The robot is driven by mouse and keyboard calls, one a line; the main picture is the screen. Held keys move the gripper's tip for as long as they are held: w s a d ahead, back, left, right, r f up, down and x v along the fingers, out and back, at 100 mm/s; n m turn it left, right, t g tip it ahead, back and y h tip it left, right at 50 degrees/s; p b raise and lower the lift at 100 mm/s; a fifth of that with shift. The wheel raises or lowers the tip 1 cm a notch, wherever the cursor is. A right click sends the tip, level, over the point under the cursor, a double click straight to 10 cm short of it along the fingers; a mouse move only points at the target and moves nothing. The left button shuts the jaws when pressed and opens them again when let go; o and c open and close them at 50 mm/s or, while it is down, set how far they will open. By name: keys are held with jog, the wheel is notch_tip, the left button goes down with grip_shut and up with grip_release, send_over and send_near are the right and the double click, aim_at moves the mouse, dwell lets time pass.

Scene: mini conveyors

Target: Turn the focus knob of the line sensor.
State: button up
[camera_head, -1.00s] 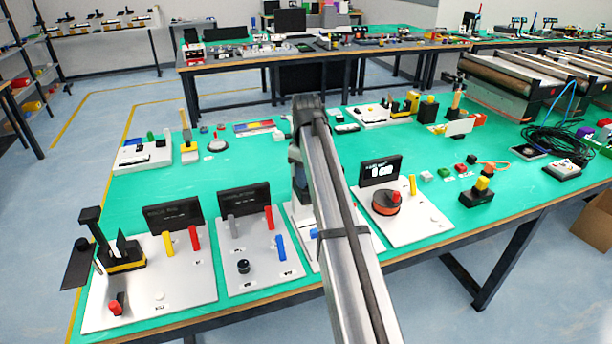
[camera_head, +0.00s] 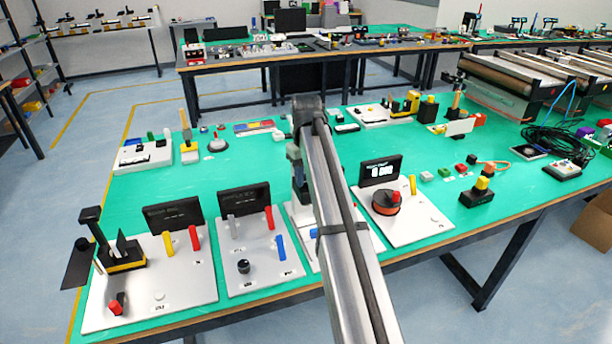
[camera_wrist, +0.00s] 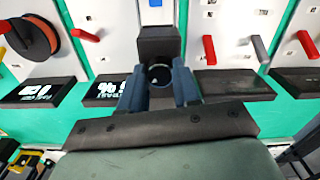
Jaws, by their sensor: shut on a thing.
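In the wrist view, a dark block-shaped device, apparently the line sensor (camera_wrist: 160,40), stands on a white board. A round dark knob with a lighter rim (camera_wrist: 159,75) sits at its near side, between the fingers of my gripper (camera_wrist: 160,86). The two blue-grey fingers are shut on this knob, one on each side. Whether the knob is turned cannot be read. In the head view my own arm covers the sensor and the knob, and most of the white board (camera_head: 372,239) around them.
A spool board (camera_head: 425,230) with a lit display (camera_head: 380,170) stands to the right in the head view. To the left are a board with grey, red and blue posts (camera_head: 258,262) and one with yellow and red posts (camera_head: 190,285). Displays (camera_wrist: 233,85) lie close beside my fingers.

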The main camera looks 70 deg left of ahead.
jog(key=shift+m, duration=0.5)
jog(key=o, duration=1.1)
jog(key=shift+c, duration=0.2)
jog(key=shift+r, duration=0.1)
notch_tip(320, 180, up, 14)
dwell(0.3)
